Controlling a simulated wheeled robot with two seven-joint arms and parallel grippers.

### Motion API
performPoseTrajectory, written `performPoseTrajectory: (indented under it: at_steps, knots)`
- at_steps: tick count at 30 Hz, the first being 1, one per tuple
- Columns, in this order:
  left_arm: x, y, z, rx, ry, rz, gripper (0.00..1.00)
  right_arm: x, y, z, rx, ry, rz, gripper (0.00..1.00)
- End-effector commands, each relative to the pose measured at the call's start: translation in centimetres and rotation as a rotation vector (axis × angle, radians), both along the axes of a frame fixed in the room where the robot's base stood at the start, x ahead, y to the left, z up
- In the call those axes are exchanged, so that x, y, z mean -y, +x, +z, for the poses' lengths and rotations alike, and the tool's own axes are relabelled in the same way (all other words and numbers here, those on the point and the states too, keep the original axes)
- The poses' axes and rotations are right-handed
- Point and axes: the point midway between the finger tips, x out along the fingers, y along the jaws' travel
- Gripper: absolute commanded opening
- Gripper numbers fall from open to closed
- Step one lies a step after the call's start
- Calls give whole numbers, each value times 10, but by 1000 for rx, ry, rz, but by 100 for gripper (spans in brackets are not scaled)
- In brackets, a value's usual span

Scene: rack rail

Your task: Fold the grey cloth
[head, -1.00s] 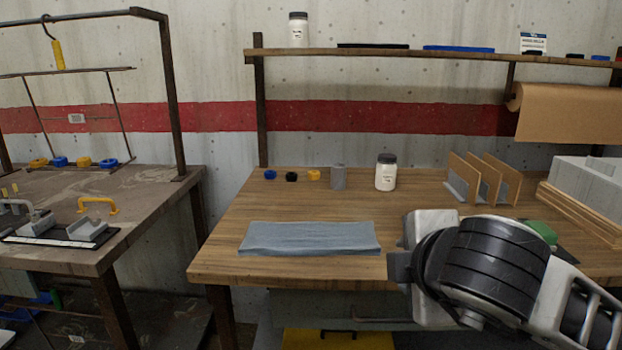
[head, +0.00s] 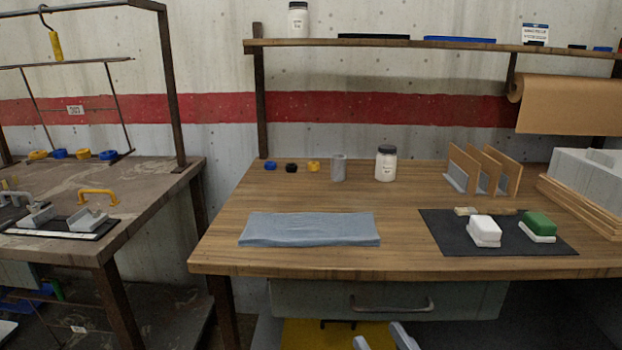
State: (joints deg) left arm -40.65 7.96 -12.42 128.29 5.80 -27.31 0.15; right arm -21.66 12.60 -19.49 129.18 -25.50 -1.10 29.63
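The grey cloth (head: 309,229) lies on the wooden table in the head view, left of the middle. It is a wide, flat blue-grey strip with slight wrinkles, near the front edge. My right gripper (head: 383,341) shows only at the bottom edge, below the table's front and near the drawer. Its two pale fingertips stand apart with nothing seen between them, and it does not touch the cloth. My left gripper is out of view.
A grey cup (head: 338,168) and a white jar (head: 386,163) stand behind. Wood between cloth and mat is clear.

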Motion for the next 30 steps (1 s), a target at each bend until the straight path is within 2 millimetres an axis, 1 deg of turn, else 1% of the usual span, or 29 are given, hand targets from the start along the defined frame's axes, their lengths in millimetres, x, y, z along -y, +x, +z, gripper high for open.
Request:
performPoseTrajectory:
  at_steps: [1, 2, 3, 5, 6, 8, 9, 11, 12, 13, 16, 19, 30]
  knots:
    - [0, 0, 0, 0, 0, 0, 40, 12, -5, -36, -141, -10, -56, 40]
    - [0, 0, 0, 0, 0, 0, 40, 18, -9, -55, -213, -18, -79, 40]
    - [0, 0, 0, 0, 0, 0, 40, 24, -16, -78, -306, -34, -102, 40]
    - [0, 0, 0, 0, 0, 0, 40, 31, -29, -110, -432, -57, -120, 40]
    - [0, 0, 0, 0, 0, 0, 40, 34, -40, -128, -510, -71, -124, 40]
    - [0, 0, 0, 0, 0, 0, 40, 37, -57, -153, -617, -92, -121, 40]
    - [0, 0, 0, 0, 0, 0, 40, 38, -69, -168, -683, -104, -115, 40]
    - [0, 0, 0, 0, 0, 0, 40, 39, -87, -188, -775, -118, -98, 40]
    - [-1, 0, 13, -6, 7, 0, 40, 39, -88, -176, -787, -129, -95, 40]
    - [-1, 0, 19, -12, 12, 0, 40, 39, -86, -169, -786, -136, -98, 40]
    - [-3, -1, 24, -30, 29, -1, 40, 41, -86, -163, -800, -154, -104, 40]
    - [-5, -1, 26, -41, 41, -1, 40, 43, -87, -160, -809, -165, -107, 40]
    - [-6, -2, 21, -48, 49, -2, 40, 43, -87, -165, -813, -172, -109, 40]
